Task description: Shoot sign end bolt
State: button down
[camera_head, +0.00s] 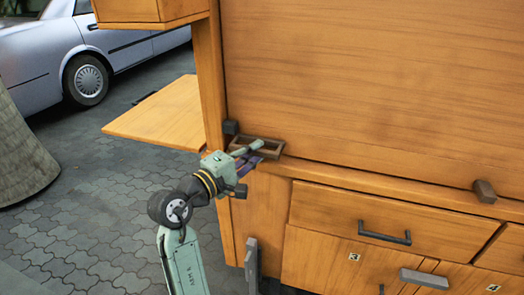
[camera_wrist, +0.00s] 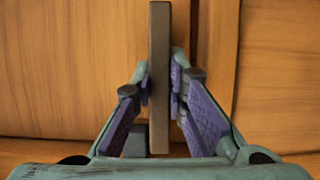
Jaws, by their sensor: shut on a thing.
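A brown-grey bar-like handle (camera_head: 270,154) sits at the left end of the cabinet ledge, beside the corner post; in the head view it looks like a narrow rectangular loop. I take it to be the bolt's handle, but no label shows. My gripper (camera_head: 247,155) is at this handle with its purple-padded fingers closed around it. In the wrist view the bar (camera_wrist: 159,60) stands upright in the picture between my two fingertips (camera_wrist: 162,88), with pads on both sides. My gripper partly hides the handle in the head view.
Below are drawers with a dark handle (camera_head: 384,233) and a grey handle (camera_head: 424,279). A wooden flap (camera_head: 160,115) juts out left.

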aim_at(241, 146)
jog(key=shift+w+a, duration=0.25)
jog(key=shift+a, duration=0.5)
jog(key=shift+w+a, duration=0.25)
jog(key=shift+a, duration=0.5)
jog(key=c, duration=1.6)
grip_release()
jog(key=shift+o, duration=0.2)
jog(key=v, duration=1.2)
